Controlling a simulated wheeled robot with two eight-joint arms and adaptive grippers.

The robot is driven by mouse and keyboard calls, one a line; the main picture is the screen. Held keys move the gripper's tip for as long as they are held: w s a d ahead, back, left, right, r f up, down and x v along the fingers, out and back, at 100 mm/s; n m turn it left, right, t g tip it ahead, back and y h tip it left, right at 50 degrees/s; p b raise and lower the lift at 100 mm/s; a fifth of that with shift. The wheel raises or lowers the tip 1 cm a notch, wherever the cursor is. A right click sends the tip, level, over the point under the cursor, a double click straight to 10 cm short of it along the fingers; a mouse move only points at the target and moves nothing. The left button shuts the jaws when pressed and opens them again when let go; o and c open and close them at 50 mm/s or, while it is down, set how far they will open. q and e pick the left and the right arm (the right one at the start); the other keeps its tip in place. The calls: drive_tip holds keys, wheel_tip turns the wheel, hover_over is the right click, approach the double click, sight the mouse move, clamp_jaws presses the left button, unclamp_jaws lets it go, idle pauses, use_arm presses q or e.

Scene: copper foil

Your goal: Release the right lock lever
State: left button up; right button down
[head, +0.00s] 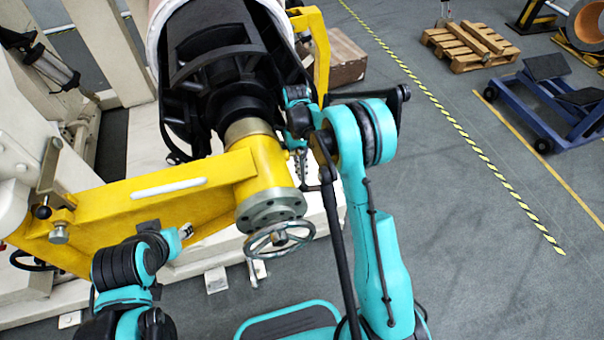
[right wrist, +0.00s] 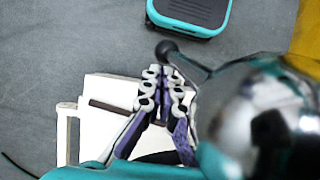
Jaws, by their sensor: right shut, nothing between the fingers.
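In the right wrist view, a lever with a black ball knob (right wrist: 166,48) juts out from behind a shiny metal cylinder (right wrist: 240,110). My right gripper (right wrist: 165,80) is shut and empty, its fingertips just below the lever in that picture; I cannot tell whether they touch it. In the head view my right gripper (head: 300,165) hangs beside the yellow arm's round end (head: 272,170), partly hidden, and the lever there is hard to make out. My left gripper (head: 185,231) is small and unclear in front of the yellow arm (head: 110,208).
A handwheel (head: 279,239) sits below the grey flange (head: 271,208), close to my right gripper. Another lever (head: 47,172) stands at the yellow arm's left end. A large black drum-like mandrel (head: 215,45) is behind. The floor at right is clear up to a pallet (head: 468,48) and blue cart (head: 550,95).

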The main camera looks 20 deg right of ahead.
drive_tip(key=v, duration=0.6)
drive_tip(key=shift+w+r, duration=0.25)
drive_tip(key=shift+r, duration=0.1)
drive_tip(key=shift+d, duration=0.1)
